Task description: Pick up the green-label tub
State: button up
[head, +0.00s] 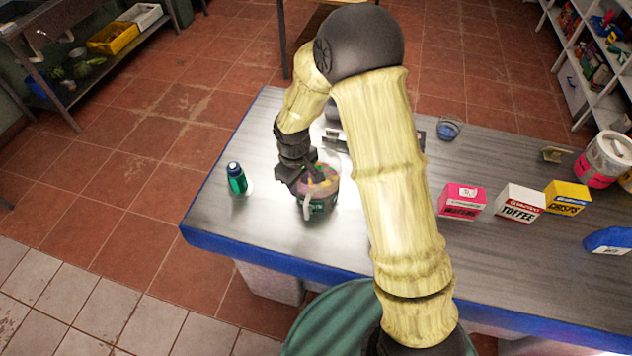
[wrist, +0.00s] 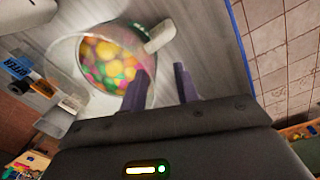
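The green-label tub (head: 318,207) stands on the metal counter, with a pale handle and colourful round sweets showing in its open top. In the wrist view the tub (wrist: 92,36) is seen from above, with its handle sticking out at upper right. My gripper (head: 296,180) is at the tub's upper left rim in the head view. In the wrist view its two fingers (wrist: 164,68) are apart. The left finger overlaps the tub's rim and the right finger is outside it. I cannot tell whether either finger touches the tub. Part of the tub is hidden by my gripper.
A green bottle (head: 237,179) stands left of the tub. Pink (head: 461,202), white (head: 519,204) and yellow (head: 567,198) boxes stand to the right, with a pink-label tub (head: 604,160) beyond. A small blue bowl (head: 448,130) is behind. The counter's blue edge (head: 270,258) is in front.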

aim_at(304, 195)
jog(key=shift+f, duration=0.55)
jog(key=shift+d+f, duration=0.1)
jog(key=shift+s+d+f+p, duration=0.1)
jog(key=shift+d+f+p, duration=0.15)
jog(key=shift+f+p, duration=0.4)
jog(key=f+p, duration=0.1)
jog(key=f, duration=0.1)
jog(key=shift+d+f+p, duration=0.35)
jog(key=shift+p, duration=0.05)
jog(key=shift+f, duration=0.5)
jog(key=shift+w, duration=0.2)
grip_shut()
